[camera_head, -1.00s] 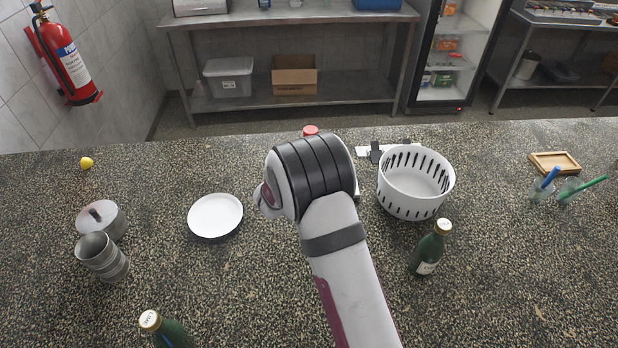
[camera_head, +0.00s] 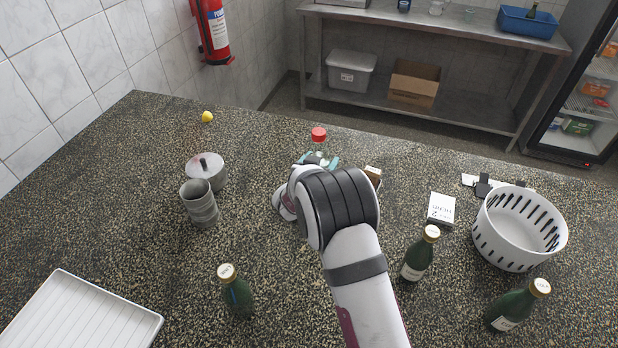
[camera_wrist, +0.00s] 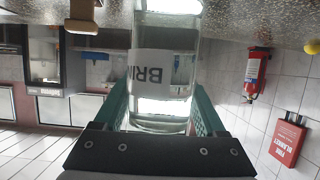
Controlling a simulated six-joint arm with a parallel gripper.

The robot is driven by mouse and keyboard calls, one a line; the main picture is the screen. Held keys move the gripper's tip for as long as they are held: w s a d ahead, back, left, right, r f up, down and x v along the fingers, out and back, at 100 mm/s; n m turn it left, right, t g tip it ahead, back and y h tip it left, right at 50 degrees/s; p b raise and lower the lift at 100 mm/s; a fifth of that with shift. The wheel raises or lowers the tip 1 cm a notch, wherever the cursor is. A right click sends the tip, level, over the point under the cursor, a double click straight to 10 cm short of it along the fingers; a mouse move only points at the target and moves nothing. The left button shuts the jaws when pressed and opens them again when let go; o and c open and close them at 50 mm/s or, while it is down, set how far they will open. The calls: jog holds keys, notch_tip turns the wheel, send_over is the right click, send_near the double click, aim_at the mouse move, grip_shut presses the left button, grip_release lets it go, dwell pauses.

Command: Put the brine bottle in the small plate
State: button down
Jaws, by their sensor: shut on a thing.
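The brine bottle (camera_wrist: 165,60) is clear glass with a white label, partly readable as "BRIN". It stands between the teal fingers of my gripper (camera_wrist: 162,108) in the wrist view. In the head view its red cap (camera_head: 319,134) shows just beyond my arm, with teal finger parts (camera_head: 320,161) below it. My gripper is shut on the bottle. My arm hides most of the bottle, and I cannot tell its height above the counter. The small plate is not visible now; it probably lies behind my arm.
A metal pot (camera_head: 205,173) and metal cup (camera_head: 200,204) stand left of my arm. Green bottles (camera_head: 237,292) (camera_head: 418,254) (camera_head: 516,306) stand in front and to the right. A white tray (camera_head: 85,315) lies front left. A white box (camera_head: 441,208) and white basket (camera_head: 520,232) are at right.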

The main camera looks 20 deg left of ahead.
jog(key=a+f, duration=0.2)
jog(key=f, duration=0.1)
jog(key=a+f, duration=0.1)
jog(key=f, duration=0.1)
jog(key=shift+w, duration=0.1)
jog(key=shift+f, duration=0.45)
jog(key=shift+f, duration=0.15)
grip_release()
